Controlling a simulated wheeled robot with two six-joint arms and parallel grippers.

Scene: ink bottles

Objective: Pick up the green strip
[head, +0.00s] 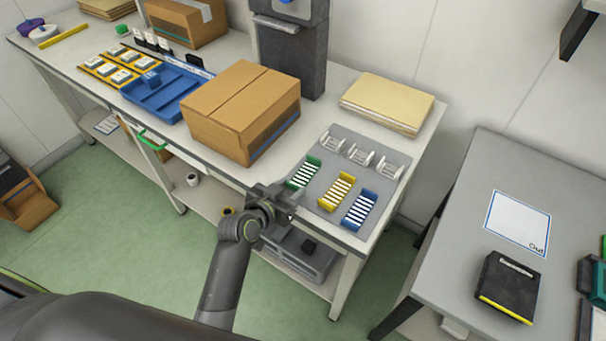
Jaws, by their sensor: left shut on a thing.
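The green strip (305,170), a green-ended rack with white bars, is at the left of the grey mat (321,180) on the long table. My left gripper (286,194) is at its near end, shut on it, and hides that end. I cannot tell whether the strip is lifted off the mat. A yellow strip (337,191) and a blue strip (359,210) lie to its right on the mat. My right gripper is not in view.
Three white holders (360,154) stand behind the strips. A large cardboard box (240,115) is close on the left, with a blue tray (163,92) beyond it. Tan folders (388,103) lie behind. A grey side table (530,180) on the right carries a white "Out" sheet (517,222).

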